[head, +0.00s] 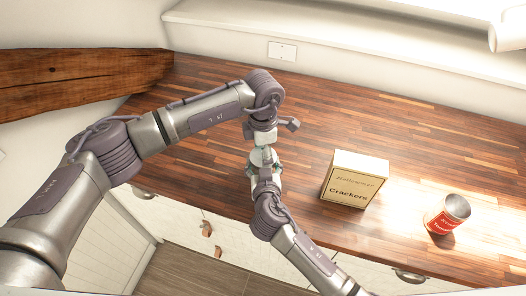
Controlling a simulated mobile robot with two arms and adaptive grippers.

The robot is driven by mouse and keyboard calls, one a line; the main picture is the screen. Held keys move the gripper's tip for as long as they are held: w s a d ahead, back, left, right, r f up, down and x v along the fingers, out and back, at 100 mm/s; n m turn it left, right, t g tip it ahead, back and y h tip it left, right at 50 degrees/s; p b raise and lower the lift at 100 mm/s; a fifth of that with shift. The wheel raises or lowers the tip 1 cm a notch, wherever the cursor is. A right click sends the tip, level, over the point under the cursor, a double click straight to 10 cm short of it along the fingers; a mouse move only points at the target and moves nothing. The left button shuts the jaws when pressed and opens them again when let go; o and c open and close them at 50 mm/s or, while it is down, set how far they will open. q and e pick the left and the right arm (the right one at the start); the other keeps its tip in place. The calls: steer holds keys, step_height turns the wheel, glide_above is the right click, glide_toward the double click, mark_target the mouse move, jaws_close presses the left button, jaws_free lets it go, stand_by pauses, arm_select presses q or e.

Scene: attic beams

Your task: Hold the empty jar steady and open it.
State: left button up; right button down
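The jar (252,172) stands near the front edge of the wooden counter, in the middle of the head view. Only small pale and greenish parts of it show, since my grippers and wrist cover most of it. My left gripper (265,150) comes from above and points down at the jar's top. My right gripper (264,175) reaches in from the front at the jar's side. The fingers of both are small and overlap the jar in the picture, so I cannot tell whether either grips it. The lid cannot be made out clearly.
A cream Crackers box (354,180) stands on the counter (410,140) to the right of the jar. A red can (447,214) stands farther right. Drawers with handles lie below the front edge. The counter behind the box is clear. A wooden beam (80,75) is at the left.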

arm_select(q)
steer(key=n, duration=0.5)
steer(key=shift+s+f, duration=0.1)
steer(key=shift+f, duration=0.1)
steer(key=n, duration=1.8)
arm_select(e)
steer(key=shift+s, duration=0.1)
arm_select(q)
steer(key=n, duration=0.7)
steer(key=shift+r, duration=0.1)
arm_select(e)
steer(key=shift+a+r, duration=0.1)
steer(key=shift+a, duration=0.05)
arm_select(q)
steer(key=o, duration=1.2)
steer(key=shift+d, duration=0.1)
steer(key=shift+r, duration=0.2)
